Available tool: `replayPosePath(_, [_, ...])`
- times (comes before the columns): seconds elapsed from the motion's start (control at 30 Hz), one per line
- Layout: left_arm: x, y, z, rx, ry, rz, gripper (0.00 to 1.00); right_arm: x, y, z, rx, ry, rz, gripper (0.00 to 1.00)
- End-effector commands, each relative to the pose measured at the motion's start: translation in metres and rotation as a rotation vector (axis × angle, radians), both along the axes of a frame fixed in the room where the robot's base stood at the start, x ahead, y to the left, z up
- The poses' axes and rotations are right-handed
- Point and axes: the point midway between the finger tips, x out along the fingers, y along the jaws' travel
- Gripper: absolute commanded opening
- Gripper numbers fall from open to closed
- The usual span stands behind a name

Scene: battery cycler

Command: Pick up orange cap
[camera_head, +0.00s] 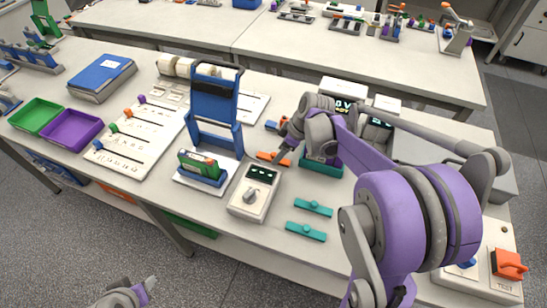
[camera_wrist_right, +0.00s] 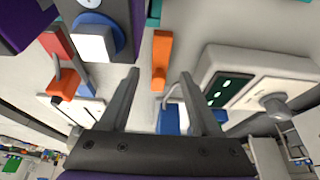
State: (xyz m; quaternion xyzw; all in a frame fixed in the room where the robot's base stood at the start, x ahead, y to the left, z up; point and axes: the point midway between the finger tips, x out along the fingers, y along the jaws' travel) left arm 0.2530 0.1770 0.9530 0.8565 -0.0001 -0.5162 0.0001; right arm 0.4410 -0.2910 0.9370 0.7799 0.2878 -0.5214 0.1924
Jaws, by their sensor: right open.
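The orange cap (camera_head: 268,157) is a small orange piece lying on the white table, just behind the white box with a knob. In the right wrist view the orange cap (camera_wrist_right: 161,58) appears as an upright bar just ahead of the gap between my fingers. My right gripper (camera_head: 286,153) is low over the table by the cap. Its two fingers (camera_wrist_right: 160,88) are spread apart with nothing held; they partly cover the cap's surroundings in the head view. My left gripper (camera_head: 143,288) shows only partly at the bottom edge, and its fingers are unclear.
The white knob box (camera_head: 246,204) stands just in front of the cap. A blue stand (camera_head: 214,106) rises to the left. Another orange part (camera_wrist_right: 63,85) shows in the wrist view.

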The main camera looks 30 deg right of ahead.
Motion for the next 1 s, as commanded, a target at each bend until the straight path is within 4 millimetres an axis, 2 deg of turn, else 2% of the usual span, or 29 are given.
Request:
replayPosePath(0.17, [0.0, 0.0, -0.001, 0.0, 0.001, 0.0, 0.49, 0.006, 0.005, -0.021, -0.001, 0.001, 0.001, 0.64])
replayPosePath(0.43, [0.0, 0.0, -0.001, 0.0, 0.001, 0.0, 0.49, 0.007, 0.006, -0.023, 0.0, 0.0, 0.0, 0.64])
replayPosePath(0.47, [0.0, 0.0, -0.001, 0.0, 0.001, 0.0, 0.49, 0.007, 0.006, -0.023, 0.0, 0.0, 0.0, 0.6])
replayPosePath(0.8, [0.0, 0.0, -0.001, 0.0, 0.001, 0.0, 0.49, 0.007, 0.006, -0.023, 0.0, 0.0, 0.0, 0.0])
replayPosePath(1.0, [0.0, 0.0, -0.001, 0.0, 0.001, 0.0, 0.49, 0.007, 0.006, -0.023, 0.0, 0.0, 0.0, 0.0])
